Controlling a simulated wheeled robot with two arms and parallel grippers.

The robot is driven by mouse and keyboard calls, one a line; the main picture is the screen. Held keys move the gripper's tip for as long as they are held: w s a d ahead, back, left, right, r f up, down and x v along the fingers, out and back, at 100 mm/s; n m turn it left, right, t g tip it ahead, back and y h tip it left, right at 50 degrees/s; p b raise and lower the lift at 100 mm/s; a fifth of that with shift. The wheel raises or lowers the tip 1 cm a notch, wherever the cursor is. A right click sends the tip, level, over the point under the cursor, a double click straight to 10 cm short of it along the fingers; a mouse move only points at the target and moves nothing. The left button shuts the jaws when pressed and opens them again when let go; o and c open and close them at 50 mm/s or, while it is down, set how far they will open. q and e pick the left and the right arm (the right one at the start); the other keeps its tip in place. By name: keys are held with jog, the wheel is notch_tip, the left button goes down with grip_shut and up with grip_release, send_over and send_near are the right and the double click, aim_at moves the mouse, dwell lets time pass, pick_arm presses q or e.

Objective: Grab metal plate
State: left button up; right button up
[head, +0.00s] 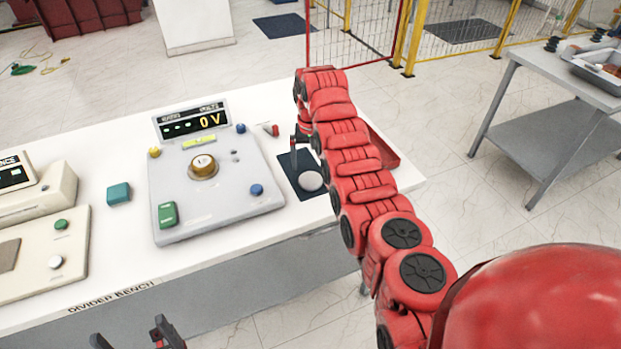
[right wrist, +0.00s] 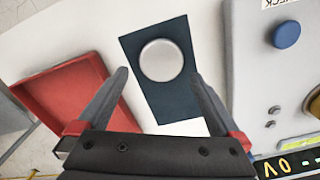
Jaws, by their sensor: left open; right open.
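The metal plate (head: 311,181) is a small round silver disc lying on a dark blue mat (head: 293,172) at the right end of the white bench. In the right wrist view the plate (right wrist: 161,60) lies on the mat (right wrist: 172,103), ahead of and between the two open fingers of my right gripper (right wrist: 160,85). The gripper is above it and empty. In the head view my right arm partly covers the mat. My left gripper (head: 138,338) is open and empty at the bottom edge, in front of the bench.
A red tray (head: 382,150) sits right of the mat, partly behind my right arm. A grey control panel (head: 215,185) with a 0 V display stands left of it. A teal block (head: 119,193) lies further left. A grey side table (head: 560,90) stands at the right.

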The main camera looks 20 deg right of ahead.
aim_at(310, 179)
jog(key=shift+f+p, duration=0.25)
jog(key=shift+p, duration=0.05)
notch_tip(310, 179, down, 4)
jog(key=shift+a+r+p, duration=0.1)
jog(key=shift+r+p, duration=0.15)
jog(key=shift+p, duration=0.45)
jog(key=shift+f, duration=0.6)
jog(key=c, duration=1.3)
jog(key=shift+o, duration=0.2)
jog(key=shift+w+r, duration=0.1)
jog(key=shift+r, duration=0.05)
